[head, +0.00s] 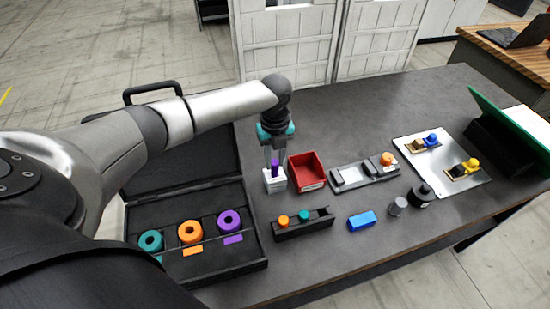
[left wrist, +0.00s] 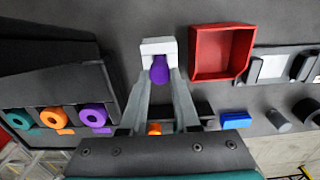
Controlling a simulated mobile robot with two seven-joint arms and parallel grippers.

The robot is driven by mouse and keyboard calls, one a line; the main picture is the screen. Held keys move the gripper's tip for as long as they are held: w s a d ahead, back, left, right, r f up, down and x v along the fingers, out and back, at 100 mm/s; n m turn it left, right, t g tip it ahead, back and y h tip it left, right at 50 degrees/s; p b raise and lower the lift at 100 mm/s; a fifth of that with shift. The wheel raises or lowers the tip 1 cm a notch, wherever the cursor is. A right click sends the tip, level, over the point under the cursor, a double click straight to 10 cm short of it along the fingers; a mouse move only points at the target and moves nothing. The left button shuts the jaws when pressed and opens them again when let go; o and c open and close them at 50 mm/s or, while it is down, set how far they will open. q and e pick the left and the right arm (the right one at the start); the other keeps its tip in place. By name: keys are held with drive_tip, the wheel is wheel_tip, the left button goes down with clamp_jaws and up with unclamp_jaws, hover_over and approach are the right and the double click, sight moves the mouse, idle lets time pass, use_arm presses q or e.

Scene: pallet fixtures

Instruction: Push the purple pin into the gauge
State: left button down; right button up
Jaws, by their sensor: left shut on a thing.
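The purple pin (head: 275,166) is upright between the fingertips of my left gripper (head: 275,160), which is shut on it. The gauge, a small white block (head: 275,183) with a label on its front, stands on the dark table directly below the pin. In the left wrist view the purple pin (left wrist: 160,70) lies between the fingertips (left wrist: 161,76) and overlaps the white gauge (left wrist: 157,46). The pin's lower end is at the gauge's top; I cannot tell how deep it sits. My right gripper is not in view.
A red bin (head: 307,173) stands close right of the gauge, with a grey fixture (head: 364,176) beyond it. A black rack (head: 303,227) with orange and teal pins is in front. An open black case (head: 218,266) holding teal, orange and purple rings lies left. The table behind is clear.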

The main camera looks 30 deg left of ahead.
use_arm(q)
drive_tip(key=shift+c, duration=0.8)
unclamp_jaws()
wheel_tip(320, 180, up, 7)
drive_tip(key=p, duration=0.7)
wheel_tip(320, 180, up, 2)
drive_tip(key=shift+r+p, duration=0.1)
drive_tip(key=shift+p, duration=0.7)
clamp_jaws()
idle(0.7)
